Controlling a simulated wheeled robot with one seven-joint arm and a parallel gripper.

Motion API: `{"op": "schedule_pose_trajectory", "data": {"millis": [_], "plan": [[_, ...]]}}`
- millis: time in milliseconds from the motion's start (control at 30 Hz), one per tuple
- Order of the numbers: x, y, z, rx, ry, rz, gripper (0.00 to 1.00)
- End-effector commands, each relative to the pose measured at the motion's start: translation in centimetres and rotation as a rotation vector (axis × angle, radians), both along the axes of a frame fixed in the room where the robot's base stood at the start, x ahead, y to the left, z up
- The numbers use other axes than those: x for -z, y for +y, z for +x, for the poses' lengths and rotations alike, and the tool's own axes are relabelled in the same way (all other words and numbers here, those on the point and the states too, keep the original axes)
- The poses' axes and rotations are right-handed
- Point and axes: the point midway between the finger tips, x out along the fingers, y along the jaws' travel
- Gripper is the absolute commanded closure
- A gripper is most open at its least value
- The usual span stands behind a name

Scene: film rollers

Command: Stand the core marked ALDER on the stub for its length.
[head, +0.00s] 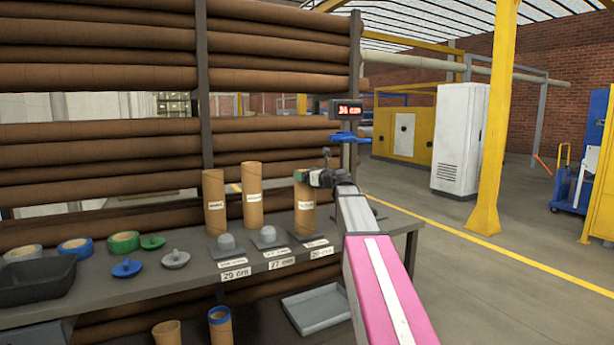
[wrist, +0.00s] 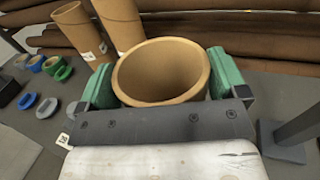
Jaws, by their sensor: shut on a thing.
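My gripper (head: 301,176) is shut on an upright brown cardboard core (head: 305,212) near its top. In the wrist view the open end of this core (wrist: 150,95) sits between the green finger pads (wrist: 163,82). Its label is too small to read. Its lower end is over the right-hand base plate; whether it is seated on a stub or just above is unclear. Two grey domed stubs, left (head: 228,242) and middle (head: 268,235), stand bare on the bench. Two other labelled cores, left (head: 214,203) and middle (head: 253,196), stand behind them.
Length tags (head: 237,274) line the bench's front edge. Tape rolls (head: 123,242), flanged plugs (head: 127,267) and a black tray (head: 38,281) lie at left. A post with a red display (head: 348,110) stands at right. Below are a grey tray (head: 316,307) and short tubes (head: 220,325).

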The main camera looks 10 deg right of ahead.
Motion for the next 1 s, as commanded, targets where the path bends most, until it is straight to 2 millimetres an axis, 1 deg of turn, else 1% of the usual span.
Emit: {"op": "schedule_pose_trajectory", "data": {"millis": [267, 300, 567, 667, 767, 1000], "plan": [[0.2, 0.0, 0.0, 0.0, 0.0, 0.001, 0.65], [0.1, 0.0, 0.0, 0.0, 0.0, 0.0, 0.0], [0.0, 0.0, 0.0, 0.0, 0.0, 0.0, 0.0], [-0.1, -0.4, -0.6, 0.0, 0.0, 0.0, 0.0], [0.0, -1.2, -1.9, 0.001, 0.0, 0.0, 0.0], [0.0, -4.0, -5.9, 0.002, 0.0, 0.0, 0.0]]}}
